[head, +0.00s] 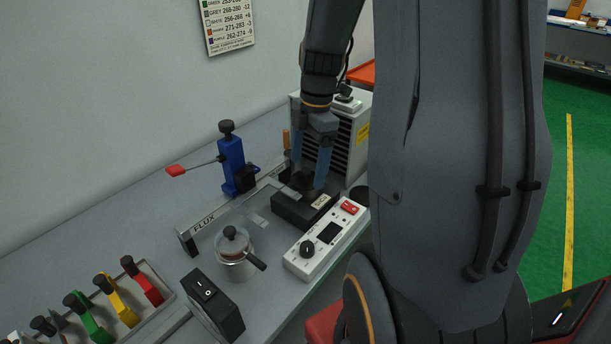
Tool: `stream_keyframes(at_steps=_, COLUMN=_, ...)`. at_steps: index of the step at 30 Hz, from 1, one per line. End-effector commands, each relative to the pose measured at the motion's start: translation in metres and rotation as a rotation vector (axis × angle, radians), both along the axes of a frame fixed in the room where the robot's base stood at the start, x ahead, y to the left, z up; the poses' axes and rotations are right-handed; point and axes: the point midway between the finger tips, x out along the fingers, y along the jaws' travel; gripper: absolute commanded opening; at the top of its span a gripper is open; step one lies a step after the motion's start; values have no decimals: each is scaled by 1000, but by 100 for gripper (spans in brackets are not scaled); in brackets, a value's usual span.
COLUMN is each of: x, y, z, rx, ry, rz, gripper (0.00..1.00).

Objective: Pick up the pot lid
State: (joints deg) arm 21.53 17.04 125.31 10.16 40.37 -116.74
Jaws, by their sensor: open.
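The pot lid (232,238) is a metal disc with a dark round knob, and it sits on a small steel pot (237,267) with a dark handle pointing right. The pot stands on the grey bench. My gripper (309,182) points down with its two blue fingers apart, to the right of and behind the pot. It is over a black block (290,211) and clear of the lid. Whether the fingertips touch anything on the block is too small to tell.
A white control box (325,245) and a black switch box (213,305) flank the pot. A blue clamp (235,166) with a red-tipped lever and a "FLUX" rail (205,222) stand behind it. Coloured-handled tools sit in a tray (175,318) at the lower left.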

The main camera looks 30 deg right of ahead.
Motion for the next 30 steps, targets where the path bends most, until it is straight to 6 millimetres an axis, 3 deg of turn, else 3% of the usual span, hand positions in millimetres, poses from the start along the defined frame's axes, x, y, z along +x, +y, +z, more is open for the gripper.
stream_keyframes(at_steps=6, x=0, y=3, z=-18, rx=0, ry=1, rz=3, gripper=82)
stream_keyframes(at_steps=13, x=0, y=3, z=-20, rx=-1, ry=0, rz=3, gripper=82)
stream_keyframes(at_steps=14, x=0, y=3, z=-20, rx=-1, ry=0, rz=3, gripper=80)
stream_keyframes(at_steps=22, x=0, y=3, z=-20, rx=-1, ry=0, rz=3, gripper=36)
stream_keyframes(at_steps=30, x=1, y=3, z=-17, rx=-1, ry=-2, rz=3, gripper=36)
